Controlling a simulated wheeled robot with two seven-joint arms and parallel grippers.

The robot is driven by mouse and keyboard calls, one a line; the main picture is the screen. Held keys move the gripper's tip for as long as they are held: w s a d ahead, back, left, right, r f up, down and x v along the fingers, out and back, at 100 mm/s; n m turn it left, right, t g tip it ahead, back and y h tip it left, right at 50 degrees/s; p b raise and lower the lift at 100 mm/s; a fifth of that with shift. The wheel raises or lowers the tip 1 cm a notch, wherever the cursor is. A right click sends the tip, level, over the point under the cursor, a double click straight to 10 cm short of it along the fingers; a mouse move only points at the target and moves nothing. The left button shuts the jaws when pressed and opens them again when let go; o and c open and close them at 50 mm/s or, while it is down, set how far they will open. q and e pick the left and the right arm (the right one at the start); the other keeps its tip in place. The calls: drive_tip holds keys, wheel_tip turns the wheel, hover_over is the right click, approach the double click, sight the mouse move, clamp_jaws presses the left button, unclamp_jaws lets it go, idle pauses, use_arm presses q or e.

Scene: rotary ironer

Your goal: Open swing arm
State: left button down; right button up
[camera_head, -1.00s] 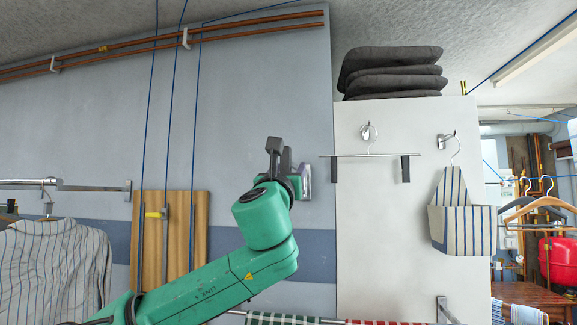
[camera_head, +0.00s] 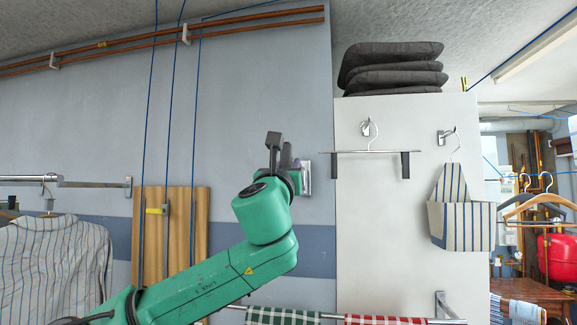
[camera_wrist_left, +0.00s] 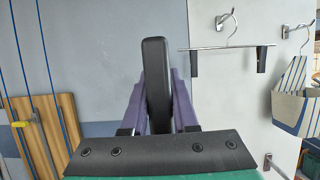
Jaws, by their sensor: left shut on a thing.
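A dark bar with a block-like end (camera_head: 273,140), which looks like the swing arm, stands up by the grey-blue wall. In the left wrist view the dark bar (camera_wrist_left: 156,70) runs between the two purple fingers. My left gripper (camera_head: 284,163) is shut on it; the fingers also show in the left wrist view (camera_wrist_left: 158,98). A metal wall plate (camera_head: 306,180) sits just right of the gripper. The joint between bar and plate is hidden by my gripper and wrist. My right gripper is not in view.
A white panel (camera_head: 392,245) with a clip hanger (camera_head: 370,152) and a striped bag (camera_head: 460,210) stands to the right. Checked cloths (camera_head: 270,316) hang on a rail below. A striped shirt (camera_head: 50,265) and a wooden board (camera_head: 176,230) are at left.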

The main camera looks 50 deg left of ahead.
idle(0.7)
use_arm(q)
drive_tip(key=shift+m+t+h, duration=0.5)
drive_tip(key=shift+t+h, duration=0.1)
drive_tip(key=shift+t, duration=0.1)
drive_tip(key=s+a+b, duration=0.1)
drive_tip(key=a+b, duration=0.1)
drive_tip(key=s+a+b, duration=0.1)
drive_tip(key=s+b, duration=0.1)
drive_tip(key=shift+a+r, duration=0.1)
drive_tip(key=shift+a, duration=0.3)
drive_tip(key=c, duration=0.7)
unclamp_jaws()
drive_tip(key=shift+s+a, duration=0.1)
